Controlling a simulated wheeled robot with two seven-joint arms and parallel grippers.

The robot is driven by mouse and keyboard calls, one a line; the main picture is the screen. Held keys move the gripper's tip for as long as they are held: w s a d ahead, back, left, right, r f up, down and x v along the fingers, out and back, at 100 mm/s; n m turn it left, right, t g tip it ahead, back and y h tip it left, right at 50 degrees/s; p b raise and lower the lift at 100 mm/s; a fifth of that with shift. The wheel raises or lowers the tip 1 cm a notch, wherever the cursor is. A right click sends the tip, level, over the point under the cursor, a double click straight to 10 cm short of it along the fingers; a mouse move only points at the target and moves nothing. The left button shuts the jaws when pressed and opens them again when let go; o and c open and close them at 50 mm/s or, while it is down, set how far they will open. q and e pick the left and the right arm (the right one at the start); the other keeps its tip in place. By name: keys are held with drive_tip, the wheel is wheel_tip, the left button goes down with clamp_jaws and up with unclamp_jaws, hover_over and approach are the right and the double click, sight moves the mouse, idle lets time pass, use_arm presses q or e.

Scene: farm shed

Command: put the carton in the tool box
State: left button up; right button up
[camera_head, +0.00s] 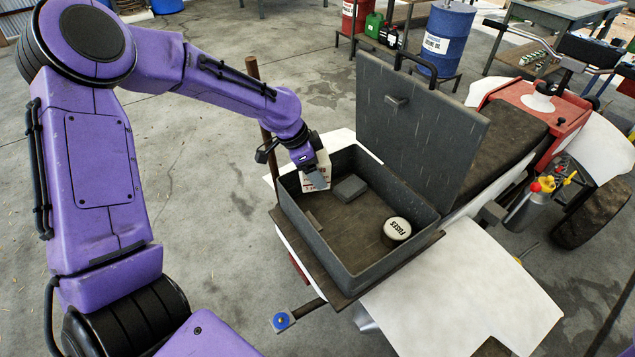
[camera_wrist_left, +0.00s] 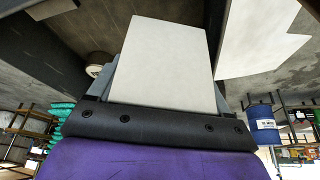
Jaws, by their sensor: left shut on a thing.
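My left gripper (camera_head: 311,166) is shut on the carton (camera_head: 320,177), a white box with dark print. The carton is at the far left corner of the tool box (camera_head: 352,262), partly hidden by the gripper; I cannot tell whether it touches the floor of the box. In the left wrist view the carton (camera_wrist_left: 168,62) shows as a plain white face between the fingers. The tool box is a grey open case with its lid (camera_head: 415,125) raised. My right gripper is not in view.
Inside the tool box lie a round tin marked FUSES (camera_head: 397,229) and a small grey block (camera_head: 349,188). The box rests on a rear platform of a tractor-like vehicle (camera_head: 510,120). A thin brown post (camera_head: 262,120) stands by its left corner. A blue drum (camera_head: 445,40) is behind.

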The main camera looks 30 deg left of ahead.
use_arm(q)
drive_tip(key=f, duration=0.5)
drive_tip(key=shift+w+d, duration=0.2)
drive_tip(key=shift+w, duration=0.05)
drive_tip(key=shift+f, duration=0.15)
drive_tip(key=shift+s+a, duration=0.1)
drive_tip(key=shift+s, duration=0.1)
drive_tip(key=shift+f, duration=0.55)
drive_tip(key=o, duration=0.8)
drive_tip(key=shift+r, duration=0.2)
